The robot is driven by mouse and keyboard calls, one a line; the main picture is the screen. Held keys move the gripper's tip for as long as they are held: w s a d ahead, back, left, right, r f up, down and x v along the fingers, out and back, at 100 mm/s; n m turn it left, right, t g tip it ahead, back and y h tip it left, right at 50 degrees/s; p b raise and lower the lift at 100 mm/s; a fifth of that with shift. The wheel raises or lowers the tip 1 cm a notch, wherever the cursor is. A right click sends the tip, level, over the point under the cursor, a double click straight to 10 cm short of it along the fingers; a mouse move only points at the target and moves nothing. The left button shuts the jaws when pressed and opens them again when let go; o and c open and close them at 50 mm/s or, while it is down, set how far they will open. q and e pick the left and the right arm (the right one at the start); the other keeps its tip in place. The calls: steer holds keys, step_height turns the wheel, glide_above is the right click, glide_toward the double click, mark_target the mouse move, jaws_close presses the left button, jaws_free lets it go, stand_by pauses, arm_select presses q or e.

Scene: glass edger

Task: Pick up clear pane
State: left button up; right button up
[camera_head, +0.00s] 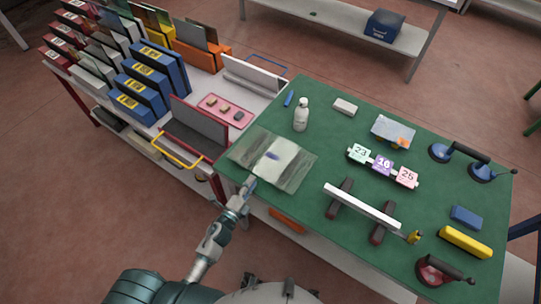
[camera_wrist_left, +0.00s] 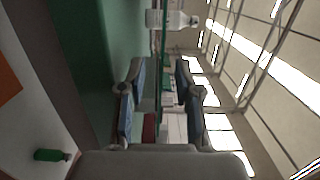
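The clear pane (camera_head: 298,172) lies at the left edge of the green work table, with a pale rectangle with a small blue mark (camera_head: 272,156) showing at its middle. My left gripper (camera_head: 249,184) is at the pane's near left edge. In the left wrist view the fingers of my left gripper (camera_wrist_left: 160,97) stand apart, one on each side of a thin green glass edge (camera_wrist_left: 160,65). A gap shows beside the edge, so the fingers do not look closed on it. My right gripper is not in view.
A white bottle (camera_head: 301,114) stands behind the pane. Numbered blocks (camera_head: 383,164), a white bar on dark supports (camera_head: 361,206) and suction lifters (camera_head: 472,160) occupy the table's right part. A rack cart (camera_head: 262,104) with panes and blue boxes adjoins on the left.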

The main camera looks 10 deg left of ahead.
mark_target(266, 163)
arm_select(q)
steer(key=w+d, duration=0.1)
steer(key=w, duration=0.2)
steer(key=w+d, duration=0.1)
steer(key=shift+w+d+r, duration=0.1)
steer(key=shift+w+d, duration=0.2)
steer(key=shift+w, duration=0.05)
steer(key=shift+w+d, duration=0.4)
steer(key=shift+w, duration=0.1)
steer(key=w, duration=0.4)
steer(key=shift+w+a, duration=0.2)
steer(key=shift+w, duration=0.05)
steer(key=shift+d, duration=0.25)
steer(key=shift+c, duration=0.5)
steer(key=shift+s+d, duration=0.1)
steer(key=shift+d, duration=0.25)
jaws_close()
steer(key=shift+a, duration=0.4)
